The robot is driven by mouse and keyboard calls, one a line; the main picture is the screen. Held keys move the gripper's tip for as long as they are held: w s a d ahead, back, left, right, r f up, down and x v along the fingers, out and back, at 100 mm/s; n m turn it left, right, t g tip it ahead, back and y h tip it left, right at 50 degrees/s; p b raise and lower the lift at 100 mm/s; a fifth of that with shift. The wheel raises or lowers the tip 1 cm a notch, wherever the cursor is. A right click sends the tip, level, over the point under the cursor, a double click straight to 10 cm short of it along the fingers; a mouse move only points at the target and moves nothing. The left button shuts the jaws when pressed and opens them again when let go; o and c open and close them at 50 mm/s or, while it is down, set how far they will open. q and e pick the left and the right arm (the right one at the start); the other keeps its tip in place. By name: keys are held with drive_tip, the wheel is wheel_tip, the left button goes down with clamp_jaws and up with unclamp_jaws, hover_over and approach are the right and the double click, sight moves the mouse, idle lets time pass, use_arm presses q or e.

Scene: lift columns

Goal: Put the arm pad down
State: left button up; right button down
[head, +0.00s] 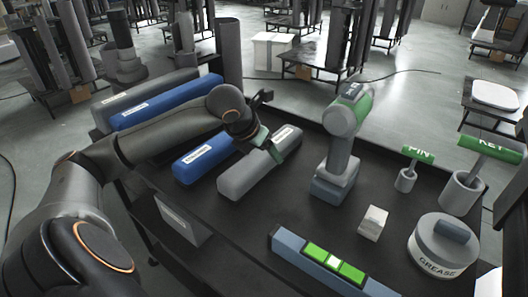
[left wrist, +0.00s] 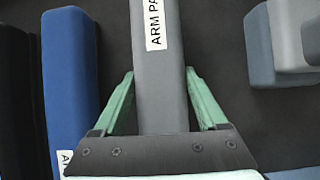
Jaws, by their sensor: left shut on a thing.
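A grey arm pad (head: 245,176) lies along the dark bench top beside a shorter blue pad (head: 203,158). The left wrist view shows its white label, reading "ARM PA", on the grey pad (left wrist: 160,95). My left gripper (head: 272,147) reaches over it from above. Its green fingers (left wrist: 160,78) are on both sides of the pad, shut on it. I cannot tell whether the pad's underside touches the bench. My right gripper is not in view.
A longer blue pad (head: 166,101) and a grey pad (head: 145,94) lie behind. Right of the arm pad stand a green-grey power tool (head: 345,130), a small white box (head: 373,222), a grease tub (head: 440,246) and a level (head: 318,262). Dark bench between arm pad and level is free.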

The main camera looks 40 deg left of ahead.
use_arm(q)
drive_tip(key=shift+f, duration=0.1)
drive_tip(key=o, duration=1.5)
drive_tip(key=b+v, duration=0.1)
drive_tip(key=v, duration=1.1)
